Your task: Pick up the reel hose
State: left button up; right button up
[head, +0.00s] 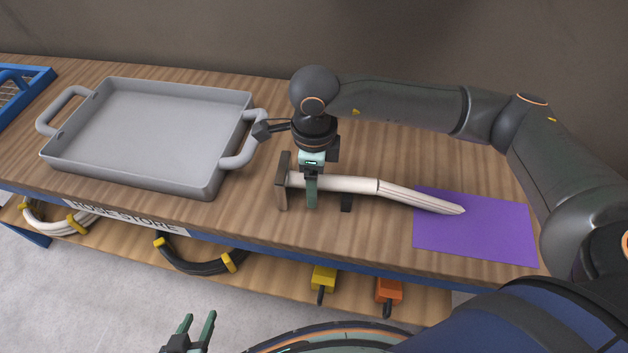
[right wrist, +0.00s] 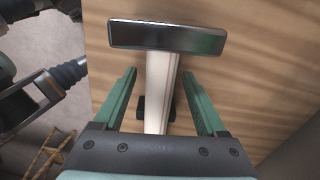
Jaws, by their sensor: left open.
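Two hoses bound with yellow ties lie on the lower shelf in the head view: a white one (head: 48,224) at the left and a black one (head: 195,266) in the middle. I cannot tell which is the reel hose. My left gripper (head: 197,322) is open and empty, low in the picture in front of the shelf, apart from both hoses. My right gripper (head: 311,192) is over the bench, its fingers on either side of a mallet-like tool's white shaft (head: 340,184). In the right wrist view its fingers (right wrist: 160,75) stand open with gaps beside the shaft.
The tool's dark head (right wrist: 167,37) is at its left end and a small black support (head: 346,202) is under the shaft. A grey two-handled tray (head: 150,130) stands left, a purple mat (head: 480,235) right. Yellow (head: 324,278) and orange (head: 389,290) items sit on the lower shelf.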

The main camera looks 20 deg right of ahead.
grip_shut()
dwell(0.4)
